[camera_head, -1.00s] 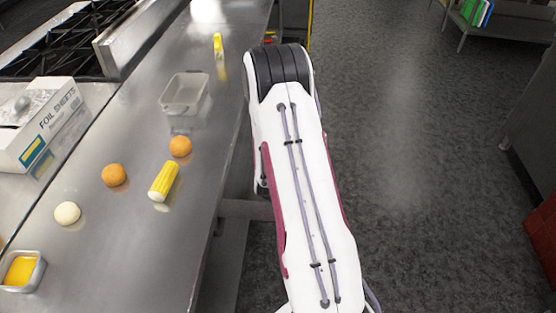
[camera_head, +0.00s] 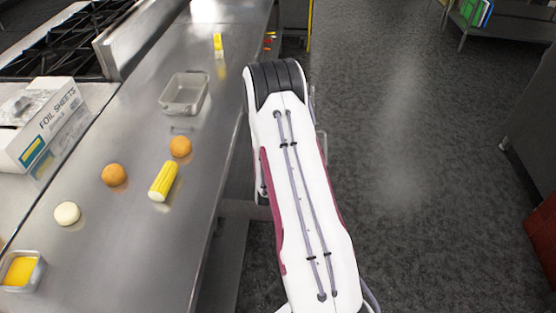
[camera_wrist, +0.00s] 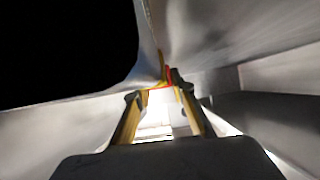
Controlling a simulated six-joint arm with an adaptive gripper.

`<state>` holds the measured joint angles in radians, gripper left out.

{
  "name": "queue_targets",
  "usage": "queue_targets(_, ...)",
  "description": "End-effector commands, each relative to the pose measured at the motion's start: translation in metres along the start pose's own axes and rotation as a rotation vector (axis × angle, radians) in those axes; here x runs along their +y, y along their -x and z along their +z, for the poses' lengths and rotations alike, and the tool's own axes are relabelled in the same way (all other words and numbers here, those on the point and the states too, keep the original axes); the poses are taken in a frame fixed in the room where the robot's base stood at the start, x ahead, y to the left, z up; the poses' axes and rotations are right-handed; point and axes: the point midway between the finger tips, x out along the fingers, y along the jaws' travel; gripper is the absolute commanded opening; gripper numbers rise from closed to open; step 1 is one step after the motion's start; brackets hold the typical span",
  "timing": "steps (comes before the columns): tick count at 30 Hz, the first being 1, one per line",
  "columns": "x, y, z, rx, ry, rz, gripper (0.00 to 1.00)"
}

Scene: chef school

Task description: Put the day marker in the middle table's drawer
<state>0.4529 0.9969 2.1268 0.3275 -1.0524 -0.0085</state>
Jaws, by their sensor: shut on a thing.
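My gripper (camera_wrist: 164,90) shows in the wrist view as two yellowish fingers reaching up from a dark palm. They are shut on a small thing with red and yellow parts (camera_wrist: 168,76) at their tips. It is too small and partly covered for me to say surely that it is the day marker. Grey metal walls are close around the fingertips. I cannot tell whether they belong to a drawer. In the head view my arm hides the gripper, and no drawer front can be made out.
The steel counter (camera_head: 125,235) on the left bears a corn cob (camera_head: 163,181), buns, an empty metal tray (camera_head: 184,94), a yellow-filled tray (camera_head: 20,270) and a foil box (camera_head: 45,125). Small coloured things (camera_head: 268,40) lie at its far right edge. The floor (camera_head: 410,150) on the right is clear.

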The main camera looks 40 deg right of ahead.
Motion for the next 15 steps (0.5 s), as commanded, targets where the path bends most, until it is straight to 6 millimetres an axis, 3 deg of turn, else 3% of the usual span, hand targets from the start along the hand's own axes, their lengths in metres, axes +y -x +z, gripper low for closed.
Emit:
queue_targets(5, 0.0, -0.0012, 0.0022, 0.0, 0.0, 0.0, 0.06)
queue_targets(6, 0.0, -0.0014, 0.0026, 0.0, 0.0, 0.0, 0.26)
queue_targets(8, 0.0, -0.0013, 0.0022, 0.0, 0.0, 0.0, 0.4)
queue_targets(15, 0.0, -0.0012, 0.0021, 0.0, 0.0, 0.0, 0.4)
